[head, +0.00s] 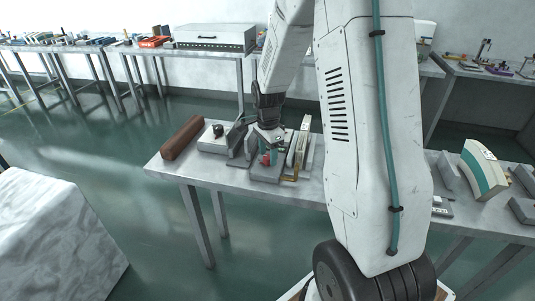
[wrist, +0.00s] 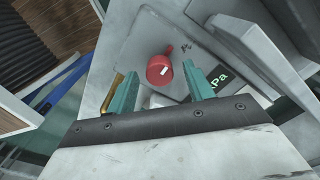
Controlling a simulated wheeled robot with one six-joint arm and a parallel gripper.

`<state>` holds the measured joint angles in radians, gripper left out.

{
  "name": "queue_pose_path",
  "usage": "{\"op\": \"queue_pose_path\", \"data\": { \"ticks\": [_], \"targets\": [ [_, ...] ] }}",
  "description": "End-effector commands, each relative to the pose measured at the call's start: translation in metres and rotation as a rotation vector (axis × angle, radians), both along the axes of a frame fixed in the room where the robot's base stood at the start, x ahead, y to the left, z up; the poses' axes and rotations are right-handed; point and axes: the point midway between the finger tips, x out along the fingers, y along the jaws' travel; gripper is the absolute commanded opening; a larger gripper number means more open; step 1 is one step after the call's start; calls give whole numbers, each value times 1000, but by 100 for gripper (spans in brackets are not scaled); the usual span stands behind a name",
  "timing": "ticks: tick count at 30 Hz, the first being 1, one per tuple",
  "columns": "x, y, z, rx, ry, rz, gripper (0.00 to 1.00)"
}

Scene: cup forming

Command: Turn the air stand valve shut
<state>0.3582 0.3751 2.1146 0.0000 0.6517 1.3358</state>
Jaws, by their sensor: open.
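The air stand valve shows as a red round knob with a small white mark and a short red lever (wrist: 158,70) in the wrist view. It sits on a grey plate of the air stand (wrist: 135,57). In the head view the red valve (head: 265,159) is small and partly covered by my gripper (head: 269,149). In the wrist view my gripper (wrist: 160,82) has its two teal fingers apart, with the red knob just beyond and between the tips. Whether they touch it cannot be told. A dark display reading "kPa" (wrist: 215,84) is beside the right finger.
A brown roll (head: 182,138) and a grey box (head: 214,140) stand left of the air stand on the metal table (head: 170,165). Upright pale plates (head: 302,146) stand close on its right. A brass-coloured part (wrist: 111,94) lies left of the fingers.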

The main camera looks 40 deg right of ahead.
Motion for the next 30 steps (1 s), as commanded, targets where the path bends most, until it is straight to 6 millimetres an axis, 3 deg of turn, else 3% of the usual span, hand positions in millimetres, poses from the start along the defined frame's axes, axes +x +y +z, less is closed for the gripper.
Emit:
{"op": "queue_pose_path", "data": {
  "ticks": [9, 14, 30],
  "targets": [
    [0, 0, -4, 0, 0, 0, 52],
    [0, 0, -3, 0, 0, 0, 8],
    [-1, -1, -3, 0, 1, 125, 7]
  ]
}}
